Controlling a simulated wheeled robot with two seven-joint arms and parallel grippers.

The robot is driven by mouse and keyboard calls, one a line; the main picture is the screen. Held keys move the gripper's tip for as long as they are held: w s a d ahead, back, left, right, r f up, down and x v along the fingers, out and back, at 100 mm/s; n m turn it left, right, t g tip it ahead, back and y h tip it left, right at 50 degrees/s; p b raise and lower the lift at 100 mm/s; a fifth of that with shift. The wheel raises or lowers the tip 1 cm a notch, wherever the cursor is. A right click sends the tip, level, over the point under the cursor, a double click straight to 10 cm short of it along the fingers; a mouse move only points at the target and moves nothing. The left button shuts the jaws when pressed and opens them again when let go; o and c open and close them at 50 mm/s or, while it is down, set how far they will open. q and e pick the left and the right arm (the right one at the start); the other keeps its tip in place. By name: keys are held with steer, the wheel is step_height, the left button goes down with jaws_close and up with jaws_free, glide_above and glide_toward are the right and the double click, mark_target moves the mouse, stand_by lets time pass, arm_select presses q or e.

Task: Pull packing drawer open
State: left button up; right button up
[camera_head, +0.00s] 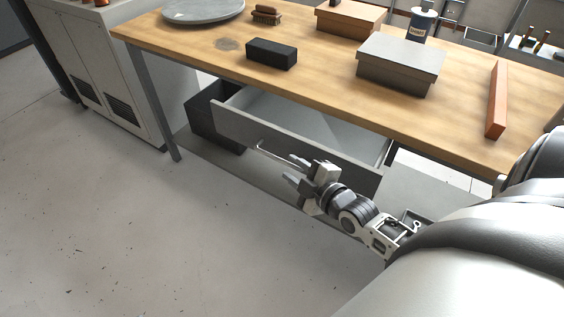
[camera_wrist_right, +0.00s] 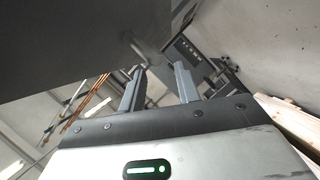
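The packing drawer (camera_head: 230,124) hangs under the wooden table and stands pulled out, its pale inside showing behind the grey front panel. A thin bar handle (camera_head: 270,152) runs along the front; its right end is hidden by my gripper. My right gripper (camera_head: 294,171) is at the right part of the handle, in front of the panel. Its two fingers stand apart in the right wrist view (camera_wrist_right: 160,84), with no clear object pinched between them. I cannot tell whether a finger touches the handle. A dark panel (camera_wrist_right: 60,40) fills that view's upper left. My left gripper is not in view.
The wooden table (camera_head: 330,85) carries a black block (camera_head: 271,53), a grey box (camera_head: 401,65), a brown box (camera_head: 350,18), an orange bar (camera_head: 497,100) and a round grey plate (camera_head: 203,10). A white cabinet (camera_head: 95,60) stands left. The floor in front is clear.

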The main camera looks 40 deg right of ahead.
mark_target(281, 162)
steer(key=x, duration=0.5)
jaws_close()
steer(key=shift+s, duration=0.1)
